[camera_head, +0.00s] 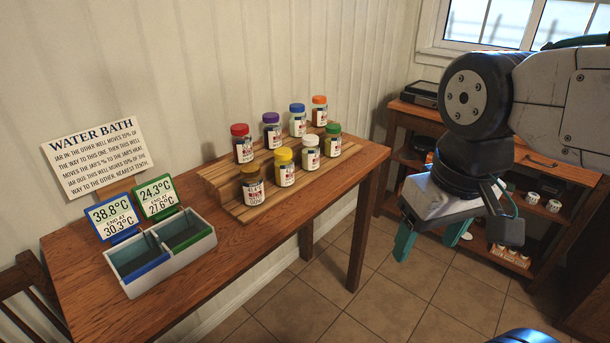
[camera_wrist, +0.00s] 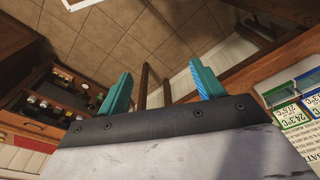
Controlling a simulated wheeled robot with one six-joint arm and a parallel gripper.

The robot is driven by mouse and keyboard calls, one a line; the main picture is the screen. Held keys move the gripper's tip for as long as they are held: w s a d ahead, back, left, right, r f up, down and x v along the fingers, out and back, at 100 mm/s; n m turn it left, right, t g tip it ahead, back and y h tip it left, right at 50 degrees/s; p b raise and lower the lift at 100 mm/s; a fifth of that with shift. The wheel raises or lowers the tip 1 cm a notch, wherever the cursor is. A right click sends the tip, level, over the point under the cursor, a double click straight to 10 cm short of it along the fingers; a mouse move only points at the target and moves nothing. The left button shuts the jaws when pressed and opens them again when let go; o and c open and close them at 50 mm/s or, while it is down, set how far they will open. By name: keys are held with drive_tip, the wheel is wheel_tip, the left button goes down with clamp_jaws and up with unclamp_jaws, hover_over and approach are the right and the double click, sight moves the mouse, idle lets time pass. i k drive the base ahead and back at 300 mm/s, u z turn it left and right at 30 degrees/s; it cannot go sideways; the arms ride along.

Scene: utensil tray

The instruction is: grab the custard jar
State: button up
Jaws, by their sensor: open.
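Several jars with coloured lids stand upright in two rows on a stepped wooden rack (camera_head: 226,186) on the table. The back row has a red-lidded jar (camera_head: 242,150), a purple-lidded jar (camera_head: 272,136), a blue-lidded jar (camera_head: 298,124) and an orange-lidded jar (camera_head: 319,115). The front row has a brown-lidded jar (camera_head: 252,192), a yellow-lidded jar (camera_head: 285,174), a white-lidded jar (camera_head: 309,157) and a green-lidded jar (camera_head: 333,146). Their labels are too small to read, so I cannot tell which is custard. My gripper (camera_head: 431,243) is open and empty, right of the table; its fingers show in the wrist view (camera_wrist: 161,80).
A water bath (camera_head: 164,263) with blue-rimmed and green-rimmed wells, both without jars, stands left of the rack. Signs read 38.8°C (camera_head: 112,214) and 24.3°C (camera_head: 155,196). A wooden shelf unit (camera_head: 540,172) stands behind my arm. A chair (camera_head: 22,290) is at left.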

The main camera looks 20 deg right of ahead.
sight(283, 163)
drive_tip(key=k, duration=0.5)
drive_tip(key=u, duration=0.9)
drive_tip(key=i, duration=0.95)
drive_tip(key=z, duration=2.1)
